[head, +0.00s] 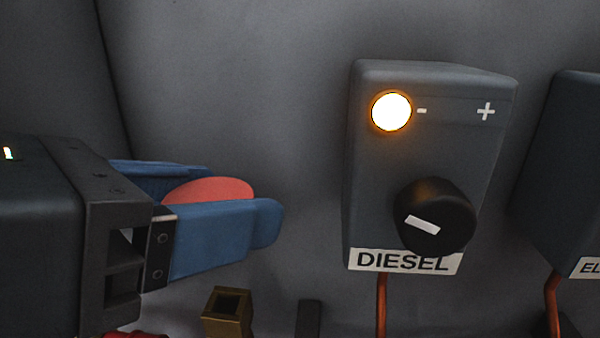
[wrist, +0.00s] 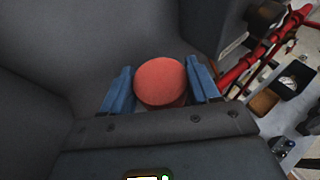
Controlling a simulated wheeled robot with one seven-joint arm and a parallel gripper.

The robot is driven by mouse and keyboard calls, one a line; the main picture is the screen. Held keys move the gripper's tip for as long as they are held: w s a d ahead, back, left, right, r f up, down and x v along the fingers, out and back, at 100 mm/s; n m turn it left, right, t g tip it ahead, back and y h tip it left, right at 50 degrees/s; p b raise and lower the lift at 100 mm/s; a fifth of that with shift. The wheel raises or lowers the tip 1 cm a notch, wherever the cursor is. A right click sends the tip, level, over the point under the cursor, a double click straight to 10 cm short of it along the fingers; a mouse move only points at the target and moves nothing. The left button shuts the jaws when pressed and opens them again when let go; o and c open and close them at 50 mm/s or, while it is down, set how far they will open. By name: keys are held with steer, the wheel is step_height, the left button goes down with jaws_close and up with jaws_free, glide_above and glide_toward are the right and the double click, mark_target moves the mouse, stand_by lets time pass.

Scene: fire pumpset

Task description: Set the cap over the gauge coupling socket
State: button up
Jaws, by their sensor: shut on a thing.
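My gripper (head: 236,196) reaches in from the left in the head view, with its blue fingers shut on the red cap (head: 208,189). The cap's rounded top shows between the fingers. In the wrist view the cap (wrist: 161,80) is a red disc with a short side, between the two fingers. A brass square socket (head: 228,312) with an open top stands below and apart from the gripper, at the bottom edge of the head view. It looks like the gauge coupling socket, but no label shows. Its lower part is cut off.
A dark box marked DIESEL (head: 432,150) with a lit amber lamp and a black knob (head: 435,215) stands right of the gripper. Another dark box (head: 575,170) is farther right. Red pipes (wrist: 262,52) cross the wrist view's right side. The space between fingers and DIESEL box is clear.

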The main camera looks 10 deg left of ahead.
mark_target(238, 297)
steer(key=shift+r, duration=0.2)
steer(key=shift+s+f+b, duration=0.1)
steer(key=shift+f+b, duration=0.65)
steer(key=shift+f, duration=1.9)
steer(key=shift+f+b, duration=0.4)
steer(key=shift+f, duration=1.55)
steer(key=o, duration=1.2)
steer(key=shift+b+v, duration=0.4)
steer(key=shift+v, duration=3.5)
steer(key=shift+s, duration=0.1)
